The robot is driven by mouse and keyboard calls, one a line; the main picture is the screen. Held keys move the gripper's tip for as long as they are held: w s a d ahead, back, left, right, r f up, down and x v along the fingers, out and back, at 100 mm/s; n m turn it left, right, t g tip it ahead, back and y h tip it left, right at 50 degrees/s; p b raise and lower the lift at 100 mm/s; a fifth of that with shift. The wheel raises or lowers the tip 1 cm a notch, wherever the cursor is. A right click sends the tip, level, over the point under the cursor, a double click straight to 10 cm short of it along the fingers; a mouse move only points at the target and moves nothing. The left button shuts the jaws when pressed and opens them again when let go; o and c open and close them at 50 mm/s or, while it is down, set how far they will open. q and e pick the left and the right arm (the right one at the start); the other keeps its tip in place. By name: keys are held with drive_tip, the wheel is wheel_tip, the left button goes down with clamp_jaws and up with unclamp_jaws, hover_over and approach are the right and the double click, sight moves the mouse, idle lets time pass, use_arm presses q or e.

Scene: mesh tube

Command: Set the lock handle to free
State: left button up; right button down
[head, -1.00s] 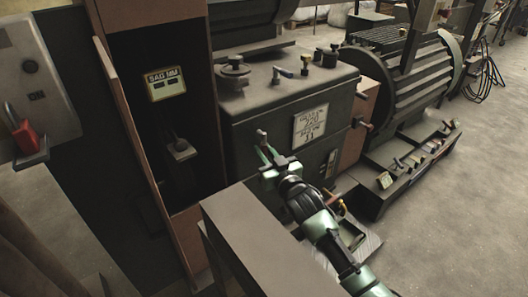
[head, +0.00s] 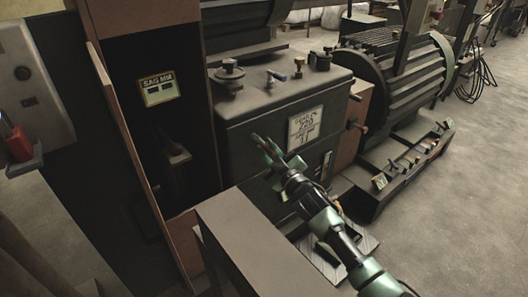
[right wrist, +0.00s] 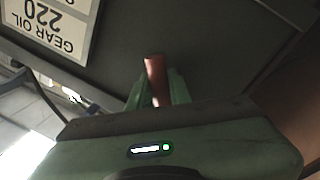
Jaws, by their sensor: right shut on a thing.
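A reddish-brown handle (right wrist: 154,80) sticks up between the green fingers of my right gripper (right wrist: 155,90) in the right wrist view. The gripper is shut on it. In the head view my right gripper (head: 266,146) is at the front face of the dark green gearbox housing (head: 250,130), just left of its white label. There the gripper hides most of the handle, and I cannot read its setting. My left gripper is not in view.
The white label (head: 304,128) also shows upside down in the wrist view (right wrist: 58,28). A brown-topped box (head: 255,225) stands close below my right arm. A tall cabinet (head: 155,110) is at the left. A ribbed motor (head: 395,75) is at the right, with open floor beyond.

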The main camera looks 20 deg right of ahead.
drive_tip(key=n, duration=0.1)
drive_tip(key=d+n, duration=0.1)
drive_tip(key=n, duration=0.1)
drive_tip(key=shift+w+r, duration=0.15)
drive_tip(key=shift+r, duration=0.25)
drive_tip(key=shift+d+r+n+y, duration=0.15)
drive_tip(key=shift+r+n+y, duration=0.1)
drive_tip(key=shift+n+y, duration=0.5)
drive_tip(key=shift+w+d+r+n+t, duration=0.15)
drive_tip(key=shift+r+n+t, duration=0.15)
drive_tip(key=shift+n, duration=0.65)
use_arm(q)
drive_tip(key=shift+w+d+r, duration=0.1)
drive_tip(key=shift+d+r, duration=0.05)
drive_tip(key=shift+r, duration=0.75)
use_arm(e)
drive_tip(key=shift+r+n, duration=0.15)
drive_tip(key=shift+n, duration=0.25)
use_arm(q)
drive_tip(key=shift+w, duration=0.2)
use_arm(e)
drive_tip(key=c, duration=1.6)
unclamp_jaws()
drive_tip(key=shift+o, duration=0.2)
